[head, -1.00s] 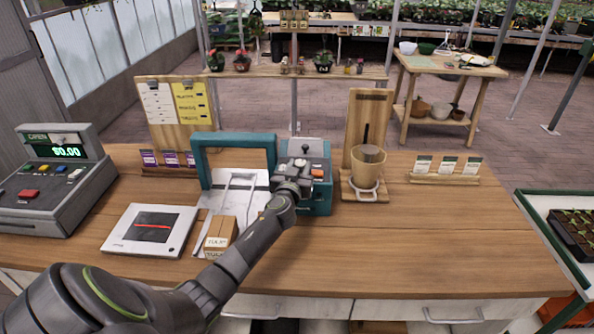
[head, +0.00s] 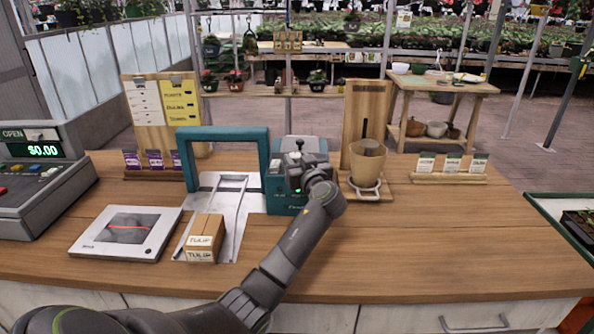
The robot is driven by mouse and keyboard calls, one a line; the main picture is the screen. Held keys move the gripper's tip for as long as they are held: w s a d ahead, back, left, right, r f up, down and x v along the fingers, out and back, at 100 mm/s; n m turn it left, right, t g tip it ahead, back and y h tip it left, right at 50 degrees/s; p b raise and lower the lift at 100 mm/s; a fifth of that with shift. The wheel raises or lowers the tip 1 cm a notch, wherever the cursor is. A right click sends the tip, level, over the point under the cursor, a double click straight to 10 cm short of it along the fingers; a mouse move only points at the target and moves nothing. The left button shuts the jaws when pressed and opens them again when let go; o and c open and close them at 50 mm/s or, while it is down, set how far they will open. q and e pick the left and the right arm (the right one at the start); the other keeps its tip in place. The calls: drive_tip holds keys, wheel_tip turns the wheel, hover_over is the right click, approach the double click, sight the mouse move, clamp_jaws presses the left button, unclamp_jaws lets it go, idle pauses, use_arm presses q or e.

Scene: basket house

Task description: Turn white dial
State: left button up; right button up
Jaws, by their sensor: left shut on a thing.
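A teal machine (head: 281,196) with a grey control panel stands on the wooden counter, right of the middle. My left gripper (head: 298,168) reaches over the counter from the front and is shut at this panel, on what appears to be the white dial. The gripper and wrist cover the dial, so its setting cannot be seen. A small green light shows on the panel beside the gripper. My right gripper is not in view.
A teal arch (head: 222,134) joins the machine's left side. A pot (head: 367,162) on a wooden stand is close right. The counter's right front is clear.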

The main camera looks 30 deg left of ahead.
use_arm(q)
drive_tip(key=shift+r+y, duration=0.25)
drive_tip(key=shift+y, duration=0.05)
drive_tip(key=o, duration=0.9)
drive_tip(key=shift+c, duration=0.2)
drive_tip(key=shift+o, duration=0.7)
drive_tip(key=shift+f, duration=0.15)
drive_tip(key=b+v, duration=0.5)
drive_tip(key=v, duration=1.2)
drive_tip(key=shift+d+r, duration=0.25)
drive_tip(key=shift+r, duration=0.1)
